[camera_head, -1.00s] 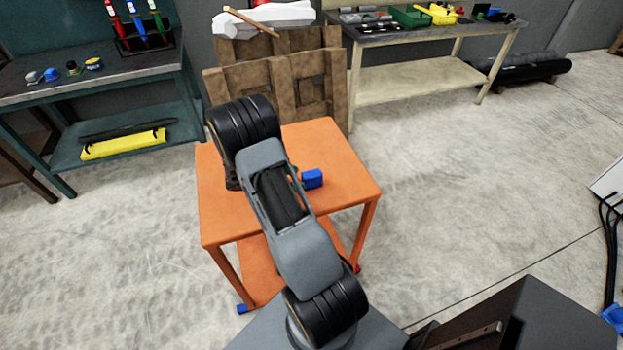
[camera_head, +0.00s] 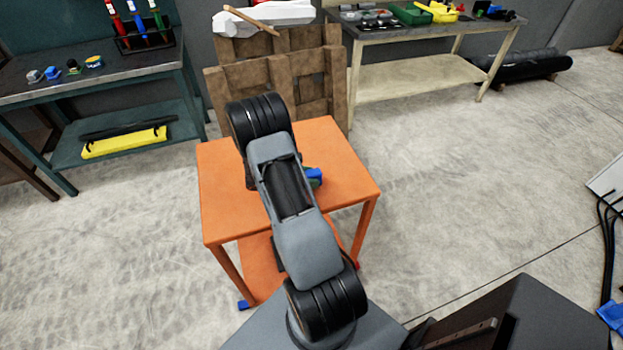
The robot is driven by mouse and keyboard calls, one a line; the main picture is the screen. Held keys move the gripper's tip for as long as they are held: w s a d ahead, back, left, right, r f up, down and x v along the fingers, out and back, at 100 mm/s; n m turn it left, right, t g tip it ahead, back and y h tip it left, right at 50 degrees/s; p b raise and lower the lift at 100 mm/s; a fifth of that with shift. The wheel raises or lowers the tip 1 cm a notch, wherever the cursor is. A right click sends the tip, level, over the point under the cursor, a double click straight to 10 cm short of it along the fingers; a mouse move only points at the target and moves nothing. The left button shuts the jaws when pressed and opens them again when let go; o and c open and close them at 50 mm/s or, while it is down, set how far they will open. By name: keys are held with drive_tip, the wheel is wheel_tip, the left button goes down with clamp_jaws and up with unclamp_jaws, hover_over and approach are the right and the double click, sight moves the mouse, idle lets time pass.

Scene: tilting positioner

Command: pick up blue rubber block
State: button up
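The blue rubber block (camera_head: 314,174) lies on the orange table (camera_head: 345,190), just right of my arm. Its lower part is partly covered by a small dark greenish piece (camera_head: 314,184), which may be part of my gripper; I cannot tell for sure. My arm reaches over the table and hides most of what is under it. My gripper's fingers cannot be made out, so neither their opening nor any contact with the block shows.
Wooden pallets (camera_head: 235,85) stand right behind the orange table. A teal workbench (camera_head: 120,80) is at the left and a cream workbench (camera_head: 420,75) at the back right. The floor right of the table is clear.

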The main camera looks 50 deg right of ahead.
drive_tip(key=c, duration=0.7)
drive_tip(key=shift+r, duration=0.1)
